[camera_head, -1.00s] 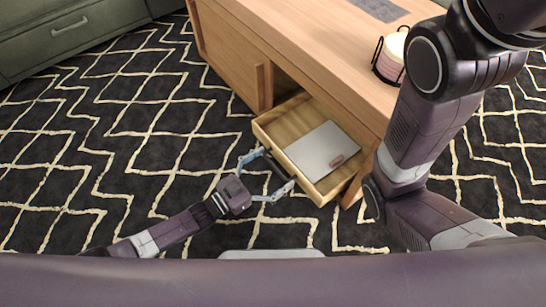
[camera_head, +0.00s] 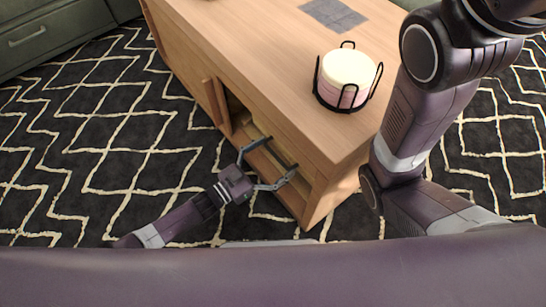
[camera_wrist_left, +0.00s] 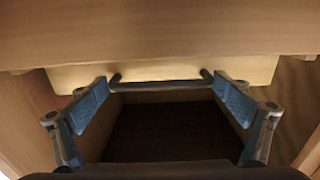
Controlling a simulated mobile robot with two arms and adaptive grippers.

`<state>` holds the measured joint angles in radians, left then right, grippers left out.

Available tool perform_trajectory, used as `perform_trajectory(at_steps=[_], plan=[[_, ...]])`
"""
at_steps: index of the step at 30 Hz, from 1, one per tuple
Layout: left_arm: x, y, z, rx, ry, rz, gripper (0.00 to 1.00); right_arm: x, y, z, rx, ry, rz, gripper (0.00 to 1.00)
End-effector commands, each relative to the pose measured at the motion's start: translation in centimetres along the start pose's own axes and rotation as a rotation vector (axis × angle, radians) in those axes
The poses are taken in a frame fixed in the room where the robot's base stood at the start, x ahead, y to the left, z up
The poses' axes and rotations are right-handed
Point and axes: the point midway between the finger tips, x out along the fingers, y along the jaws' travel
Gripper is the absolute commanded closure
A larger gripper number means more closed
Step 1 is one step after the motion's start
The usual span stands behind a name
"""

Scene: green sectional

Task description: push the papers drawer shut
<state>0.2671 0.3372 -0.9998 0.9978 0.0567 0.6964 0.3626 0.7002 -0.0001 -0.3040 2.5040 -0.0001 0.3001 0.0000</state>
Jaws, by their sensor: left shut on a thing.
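The papers drawer shows in the left wrist view as a pale wooden front (camera_wrist_left: 165,72) with a dark bar handle (camera_wrist_left: 160,87), just under the edge of the wooden table (camera_head: 215,40). The drawer now sits largely within the table; whether it is fully flush is hard to tell. The grey papers seen inside earlier are hidden. My left gripper (camera_head: 281,157) is at the drawer front, its blue-padded fingers (camera_wrist_left: 160,84) spread wide and shut on the handle, one near each end. My right arm shows at the right, but its gripper is out of view.
A black wire holder with round cream and pink pieces (camera_head: 345,78) stands on the tabletop. A grey square mat (camera_head: 333,14) lies farther back. An open dark compartment (camera_wrist_left: 160,130) lies below the drawer. Patterned rug (camera_head: 90,130) around is clear.

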Motion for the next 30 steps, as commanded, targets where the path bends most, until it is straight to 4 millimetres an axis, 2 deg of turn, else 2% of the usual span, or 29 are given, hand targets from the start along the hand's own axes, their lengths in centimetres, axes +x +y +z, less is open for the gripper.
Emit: perform_trajectory(at_steps=[10, 11, 12, 22, 26, 30], plan=[[0.6, 0.3, -0.1, 0.001, 0.0, 0.003, 0.49, -0.1, 0.1, 0.1, -0.002, -0.003, 0.001, 0.74], [0.6, 0.3, -0.1, 0.001, 0.001, 0.003, 0.02, -0.1, 0.1, 0.1, -0.003, -0.003, 0.002, 0.74], [0.6, 0.3, -0.2, 0.001, 0.001, 0.003, 0.0, -0.1, 0.1, 0.1, -0.003, -0.003, 0.002, 0.74], [-0.3, 0.1, 0.0, 0.0, -0.002, 0.0, 0.0, -0.1, 0.2, 0.4, -0.004, -0.008, 0.005, 0.74], [-2.4, 0.1, 0.1, 0.0, -0.004, 0.0, 0.0, -0.1, 0.2, 0.3, -0.004, -0.006, 0.004, 0.74], [-5.4, 0.1, 0.1, 0.0, -0.005, 0.001, 0.0, -0.1, 0.1, 0.3, -0.004, -0.005, 0.003, 0.74]])
